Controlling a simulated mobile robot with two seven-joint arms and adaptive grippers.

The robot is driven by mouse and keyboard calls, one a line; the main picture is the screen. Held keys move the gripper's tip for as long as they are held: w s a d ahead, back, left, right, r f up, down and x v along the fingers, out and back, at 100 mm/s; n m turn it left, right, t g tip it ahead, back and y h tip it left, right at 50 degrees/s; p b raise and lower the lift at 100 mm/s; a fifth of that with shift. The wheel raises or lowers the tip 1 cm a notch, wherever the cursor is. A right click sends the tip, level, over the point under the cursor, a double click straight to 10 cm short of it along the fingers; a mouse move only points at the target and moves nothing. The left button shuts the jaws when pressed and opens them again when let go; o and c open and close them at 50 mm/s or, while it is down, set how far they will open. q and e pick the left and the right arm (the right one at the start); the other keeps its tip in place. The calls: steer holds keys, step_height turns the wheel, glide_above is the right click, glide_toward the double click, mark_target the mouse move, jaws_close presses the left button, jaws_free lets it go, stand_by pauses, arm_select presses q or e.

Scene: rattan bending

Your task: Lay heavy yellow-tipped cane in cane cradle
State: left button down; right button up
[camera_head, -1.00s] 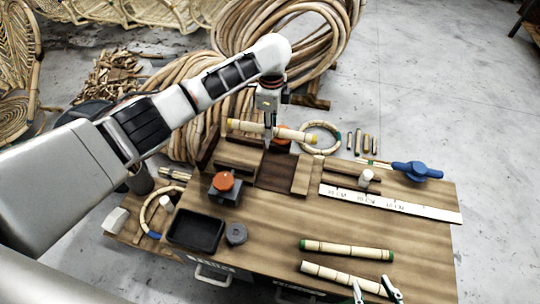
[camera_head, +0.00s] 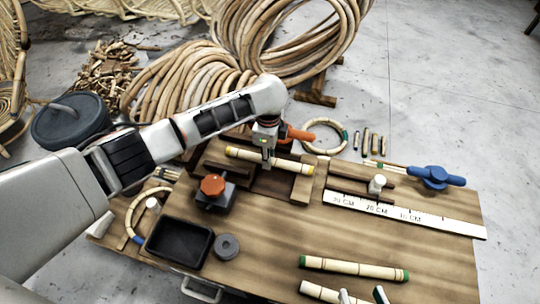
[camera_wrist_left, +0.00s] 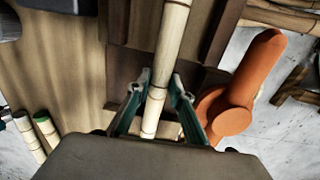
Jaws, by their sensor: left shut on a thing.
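The yellow-tipped cane (camera_head: 279,163) is pale with dark bands and a yellow right end. My left gripper (camera_head: 262,151) is shut on it from above; the left wrist view shows the cane (camera_wrist_left: 171,42) running between the fingers (camera_wrist_left: 158,100). The cane lies across a dark brown wooden cradle (camera_head: 300,190), its right end over the right block. I cannot tell whether it touches the wood. My right gripper (camera_head: 362,296) shows only its fingertips at the bottom edge, apart, near a cane (camera_head: 318,291).
A green-tipped cane (camera_head: 345,265) lies at the bench front. An orange-knobbed clamp (camera_head: 213,187), an orange handle (camera_head: 297,134), a black tray (camera_head: 180,242), a white ruler (camera_head: 405,214) and a blue-handled tool (camera_head: 436,177) surround the cradle.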

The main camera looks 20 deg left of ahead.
arm_select(q)
steer(key=shift+w+r, duration=0.1)
steer(key=shift+r, duration=0.15)
steer(key=shift+f, duration=0.25)
steer(key=c, duration=1.8)
jaws_free()
